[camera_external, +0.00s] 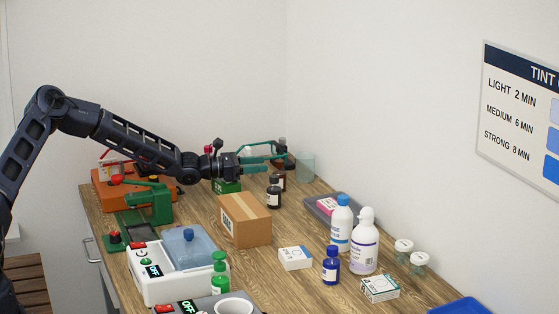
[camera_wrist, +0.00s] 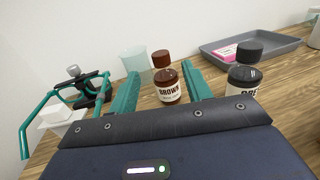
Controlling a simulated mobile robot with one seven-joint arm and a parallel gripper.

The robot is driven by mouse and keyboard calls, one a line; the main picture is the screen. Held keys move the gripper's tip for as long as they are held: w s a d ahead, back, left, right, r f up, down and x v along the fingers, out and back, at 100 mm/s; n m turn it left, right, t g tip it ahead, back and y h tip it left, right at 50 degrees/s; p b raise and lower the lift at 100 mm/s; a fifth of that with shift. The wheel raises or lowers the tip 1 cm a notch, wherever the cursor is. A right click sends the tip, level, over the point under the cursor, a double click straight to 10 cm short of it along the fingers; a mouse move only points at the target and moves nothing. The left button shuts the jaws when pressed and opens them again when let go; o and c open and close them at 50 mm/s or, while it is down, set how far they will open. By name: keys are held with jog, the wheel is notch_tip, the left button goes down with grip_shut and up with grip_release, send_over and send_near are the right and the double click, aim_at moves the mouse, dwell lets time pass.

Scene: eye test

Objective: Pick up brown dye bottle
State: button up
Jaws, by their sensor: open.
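The brown dye bottle (camera_wrist: 167,80) stands upright in the wrist view, with a brown cap and a white label reading BROWN. My gripper (camera_wrist: 160,74) is open, its green fingers to either side of the bottle in that picture. The bottle is ahead of the palm, and I see no finger touching it. In the external view my gripper (camera_external: 280,153) is level above the back of the table.
A dark bottle with a black cap (camera_wrist: 244,72) stands close on the right. A clear beaker (camera_wrist: 134,60) is behind on the left, and a green-framed stand (camera_wrist: 62,108) is further left. A grey tray (camera_wrist: 262,46) lies at the right. A cardboard box (camera_external: 246,222) stands nearer the front.

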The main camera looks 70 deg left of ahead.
aim_at(280, 161)
jog(key=shift+x, duration=3.65)
jog(key=shift+s+r, duration=0.1)
grip_shut()
jog(key=shift+r, duration=0.1)
